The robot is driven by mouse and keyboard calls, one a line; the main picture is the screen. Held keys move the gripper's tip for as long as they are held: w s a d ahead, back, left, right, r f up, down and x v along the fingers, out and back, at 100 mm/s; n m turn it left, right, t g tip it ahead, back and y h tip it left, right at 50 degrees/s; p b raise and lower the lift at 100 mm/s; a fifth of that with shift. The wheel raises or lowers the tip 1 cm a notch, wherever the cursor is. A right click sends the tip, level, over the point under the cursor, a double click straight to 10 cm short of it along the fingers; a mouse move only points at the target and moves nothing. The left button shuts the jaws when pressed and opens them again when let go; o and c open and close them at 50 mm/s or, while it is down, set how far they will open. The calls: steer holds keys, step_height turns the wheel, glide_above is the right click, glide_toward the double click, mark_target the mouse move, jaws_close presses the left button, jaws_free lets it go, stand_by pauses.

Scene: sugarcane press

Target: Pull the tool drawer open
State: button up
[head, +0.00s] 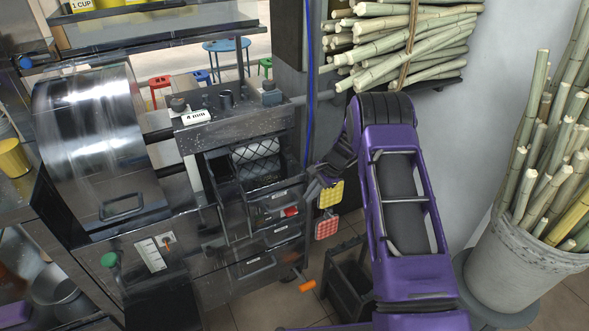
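The press cabinet holds a stack of grey drawers (280,232) with pale labels and bar handles, below a dark mesh-fronted opening (257,165). A small red item (291,211) shows at the upper drawer. I cannot tell which drawer is the tool drawer, or whether any is slightly open. My purple arm comes up from the lower right and bends at the top. My gripper (327,180) points down, just right of the drawer stack in the picture. Its fingers are small and unclear, and I see no contact with a handle.
A yellow pad (329,194) and a red pad (327,228) show beside the drawers. An orange-ended lever (305,286) sticks out below. A dark crate (350,283) stands on the floor. Cane is stacked on a shelf (432,84) and stands in a grey bucket (515,265) at right.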

mark_target(294, 236)
steer(key=shift+g, duration=0.5)
steer(key=s+x, duration=0.1)
steer(key=x, duration=0.4)
steer(key=s+d+x, duration=0.1)
steer(key=x, duration=0.4)
steer(key=s+b+x, duration=0.1)
steer(key=x, duration=0.4)
steer(key=shift+s+d+f, duration=0.15)
steer(key=shift+d+f, duration=0.1)
steer(key=shift+f, duration=0.05)
jaws_close()
